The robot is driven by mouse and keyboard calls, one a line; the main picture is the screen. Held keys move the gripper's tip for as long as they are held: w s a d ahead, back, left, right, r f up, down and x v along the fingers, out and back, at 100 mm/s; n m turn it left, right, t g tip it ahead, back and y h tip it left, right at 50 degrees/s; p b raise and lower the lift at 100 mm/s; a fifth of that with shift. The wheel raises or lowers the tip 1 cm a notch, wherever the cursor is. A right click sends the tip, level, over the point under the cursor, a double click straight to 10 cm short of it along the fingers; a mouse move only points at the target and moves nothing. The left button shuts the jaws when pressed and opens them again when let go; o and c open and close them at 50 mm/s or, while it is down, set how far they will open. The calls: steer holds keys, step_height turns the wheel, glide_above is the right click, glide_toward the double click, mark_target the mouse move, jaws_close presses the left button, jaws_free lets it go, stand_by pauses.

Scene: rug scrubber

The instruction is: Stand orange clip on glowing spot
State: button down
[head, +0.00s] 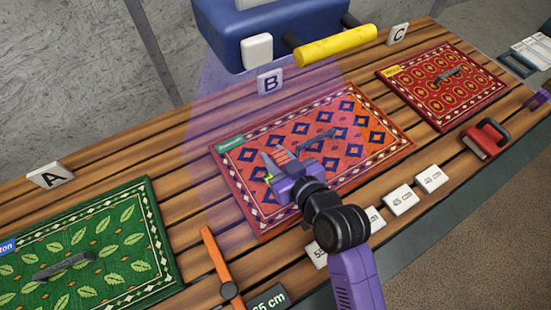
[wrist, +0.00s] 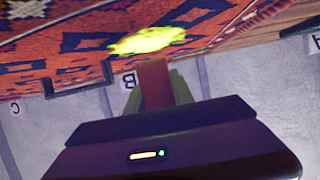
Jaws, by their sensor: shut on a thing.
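My gripper (head: 271,165) is over the left part of the middle red-and-blue patterned rug (head: 345,165). It is shut on a flat reddish-orange piece, which looks like the orange clip (wrist: 154,84); in the wrist view it stands between the greenish fingers. The glowing spot (wrist: 147,40) is a yellow-green patch on the rug, just beyond the clip's tip in the wrist view. In the head view only a sliver of the spot (head: 268,178) shows by the fingers. I cannot tell whether the clip touches the rug.
A blue machine with a yellow roller (head: 336,45) hangs over the back of the slatted table. A green rug (head: 85,245) lies left, a red one (head: 442,85) right. An orange bar (head: 213,255), several cm labels (head: 398,199) and a red block (head: 485,140) line the front.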

steer(key=shift+f, duration=0.9)
steer(key=shift+f, duration=0.15)
steer(key=c, duration=1.1)
jaws_free()
steer(key=shift+r, duration=0.3)
steer(key=b+v, duration=0.1)
steer(key=v, duration=1.1)
steer(key=shift+d+f, duration=0.1)
steer(key=shift+f, duration=0.1)
